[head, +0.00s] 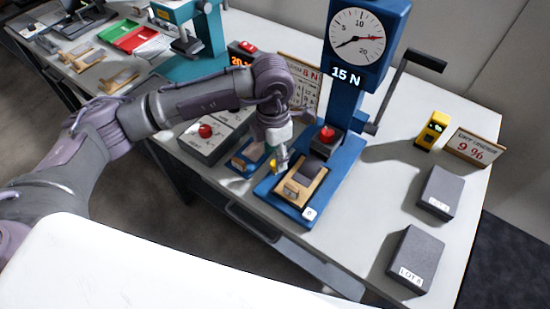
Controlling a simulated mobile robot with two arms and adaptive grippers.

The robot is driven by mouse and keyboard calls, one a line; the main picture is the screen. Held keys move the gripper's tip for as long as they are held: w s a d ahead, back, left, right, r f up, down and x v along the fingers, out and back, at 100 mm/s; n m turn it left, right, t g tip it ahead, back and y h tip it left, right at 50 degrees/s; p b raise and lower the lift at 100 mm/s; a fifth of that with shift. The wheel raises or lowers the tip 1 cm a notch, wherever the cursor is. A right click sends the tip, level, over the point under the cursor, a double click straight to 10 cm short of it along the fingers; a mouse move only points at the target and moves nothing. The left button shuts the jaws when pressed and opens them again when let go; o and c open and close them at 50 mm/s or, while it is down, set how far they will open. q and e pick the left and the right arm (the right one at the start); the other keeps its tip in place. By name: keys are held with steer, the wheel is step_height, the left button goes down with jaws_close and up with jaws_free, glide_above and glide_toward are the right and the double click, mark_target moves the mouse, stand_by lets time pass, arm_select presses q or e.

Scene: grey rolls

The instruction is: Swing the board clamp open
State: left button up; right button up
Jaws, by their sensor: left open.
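The blue press (345,100) stands on the table, with a dial and a "15 N" sign on its column. On its blue base lies a tan, wood-coloured piece with a dark part (300,184), which looks like the board and its clamp. Fine details of the clamp are too small to tell. My left gripper (278,156) points down just behind and left of that piece, by the base's left edge. It is open, and a small yellow part shows at its fingertips. I cannot tell whether it touches the clamp. My right gripper is not in view.
A grey box with a red button (205,132) is left of the press. A crank handle (425,61) juts right. The table's front edge is close.

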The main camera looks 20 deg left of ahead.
arm_select(q)
step_height(320, 180, up, 10)
steer(key=shift+w+a+f, duration=0.15)
steer(key=shift+f, duration=0.1)
stand_by(0.4)
